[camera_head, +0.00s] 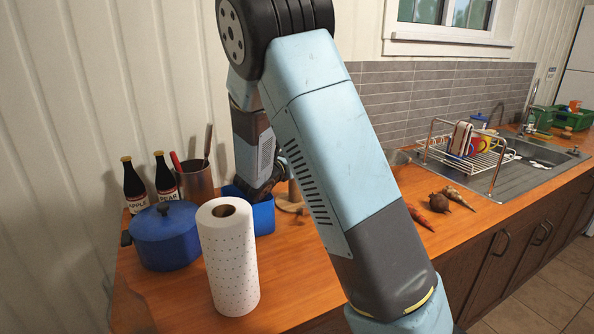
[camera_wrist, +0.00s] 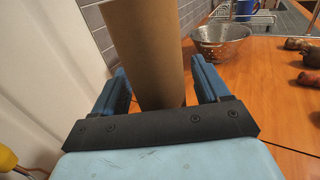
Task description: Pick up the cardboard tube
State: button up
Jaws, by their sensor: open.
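The cardboard tube (camera_wrist: 147,50) is brown and stands upright in the wrist view, rising past the top edge. My gripper (camera_wrist: 158,75) is open, with one blue finger on each side of the tube. A gap shows between the right finger and the tube; I cannot tell whether the left finger touches it. The lower end of the tube is hidden behind my gripper's dark bar. In the head view, my gripper (camera_head: 262,190) is dark and mostly behind my arm, low near the blue bin. My arm hides most of the tube there.
A paper towel roll (camera_head: 229,260), blue pot (camera_head: 165,238), two bottles (camera_head: 134,186), utensil holder (camera_head: 197,182) and blue bin (camera_head: 264,218) crowd the left counter. A colander (camera_wrist: 220,42) stands right of the tube. Carrots and a beet (camera_head: 439,203) lie before the dish rack (camera_head: 497,158).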

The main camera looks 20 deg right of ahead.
jog(key=c, duration=1)
jog(key=shift+r, duration=0.1)
